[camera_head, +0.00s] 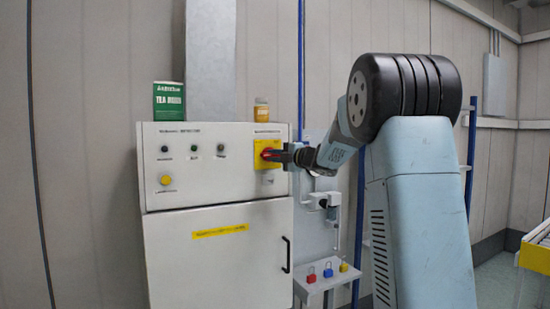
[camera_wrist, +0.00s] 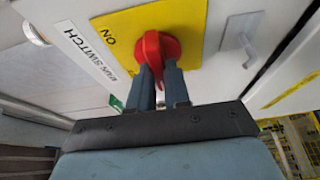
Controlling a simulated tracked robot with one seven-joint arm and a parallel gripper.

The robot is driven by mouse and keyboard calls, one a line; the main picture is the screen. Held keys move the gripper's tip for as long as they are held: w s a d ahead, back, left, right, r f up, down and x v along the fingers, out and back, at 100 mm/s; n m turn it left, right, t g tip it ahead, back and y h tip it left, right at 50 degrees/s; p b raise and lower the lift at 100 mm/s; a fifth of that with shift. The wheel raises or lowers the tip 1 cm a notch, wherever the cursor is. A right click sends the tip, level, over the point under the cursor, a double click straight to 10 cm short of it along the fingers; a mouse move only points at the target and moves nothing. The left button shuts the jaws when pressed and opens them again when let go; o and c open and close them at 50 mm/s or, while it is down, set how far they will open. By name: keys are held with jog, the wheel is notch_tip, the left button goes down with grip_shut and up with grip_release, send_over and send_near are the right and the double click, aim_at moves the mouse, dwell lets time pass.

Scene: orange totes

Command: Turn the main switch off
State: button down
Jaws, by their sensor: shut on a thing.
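The main switch is a red rotary knob (camera_head: 266,153) on a yellow plate (camera_head: 260,161), at the upper right of the white cabinet's front. In the wrist view the red knob (camera_wrist: 152,48) sits on the yellow plate (camera_wrist: 197,22), beside the word "ON" and a white "MAIN SWITCH" label (camera_wrist: 88,52). My gripper (camera_head: 277,155) reaches the knob from the right. In the wrist view my gripper (camera_wrist: 160,74) has one finger on each side of the knob's grip bar and is shut on it. The fingers hide part of the plate.
The white cabinet (camera_head: 215,270) has small buttons and a yellow button (camera_head: 165,180). A green box (camera_head: 168,101) and an amber bottle (camera_head: 261,110) stand on top. Right of it, a small shelf (camera_head: 325,280) holds red, blue and yellow padlocks.

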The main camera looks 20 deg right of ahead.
jog(key=shift+a+f, duration=0.2)
jog(key=shift+f, duration=0.15)
jog(key=c, duration=1.1)
grip_release()
jog(key=shift+r, duration=0.15)
jog(key=shift+d, duration=0.1)
jog(key=shift+s+r, duration=0.1)
jog(key=shift+s+d, duration=0.2)
jog(key=shift+d, duration=0.05)
jog(key=v, duration=1.3)
